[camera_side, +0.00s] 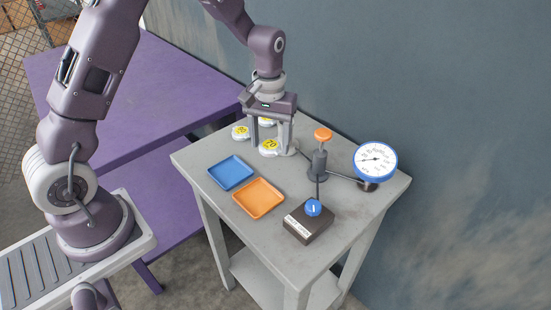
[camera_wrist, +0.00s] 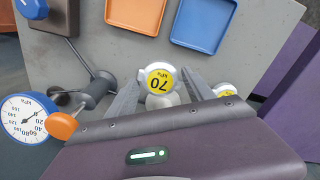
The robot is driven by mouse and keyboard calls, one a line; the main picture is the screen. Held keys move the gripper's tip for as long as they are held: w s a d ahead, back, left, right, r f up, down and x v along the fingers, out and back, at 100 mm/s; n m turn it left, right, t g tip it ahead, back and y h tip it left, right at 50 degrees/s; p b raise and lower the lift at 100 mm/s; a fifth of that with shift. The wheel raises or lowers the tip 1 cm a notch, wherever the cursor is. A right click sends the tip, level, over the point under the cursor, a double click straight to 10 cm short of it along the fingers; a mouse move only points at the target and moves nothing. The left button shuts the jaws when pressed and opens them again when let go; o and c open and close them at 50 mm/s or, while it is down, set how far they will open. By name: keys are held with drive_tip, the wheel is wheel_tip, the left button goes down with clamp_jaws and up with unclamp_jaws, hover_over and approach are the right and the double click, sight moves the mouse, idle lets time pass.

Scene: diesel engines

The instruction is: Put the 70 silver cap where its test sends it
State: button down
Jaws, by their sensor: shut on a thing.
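The silver cap marked 70 (camera_side: 269,146) has a yellow top label, which reads upside down in the wrist view (camera_wrist: 159,77). My gripper (camera_side: 272,149) is shut on this cap, one finger on each side, at the table's far left part. I cannot tell whether the cap touches the table. A blue tray (camera_side: 230,172) and an orange tray (camera_side: 258,198) lie flat and empty in front of it. The test rig has a post with an orange knob (camera_side: 323,134), a round blue-rimmed gauge (camera_side: 376,160) and a dark box (camera_side: 308,224) with a blue knob (camera_side: 313,207).
Two more yellow-labelled caps stand near my gripper, one to its left (camera_side: 240,132) and one behind, partly hidden (camera_side: 265,121). Thin pipes join the post to the gauge and box. A purple bench (camera_side: 110,100) stands left of the grey table (camera_side: 205,157). A wall rises behind.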

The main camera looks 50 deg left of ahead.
sight(270, 148)
wheel_tip(270, 148, down, 5)
drive_tip(key=shift+r, duration=0.1)
drive_tip(key=shift+c, duration=1.9)
unclamp_jaws()
drive_tip(key=shift+f, duration=0.2)
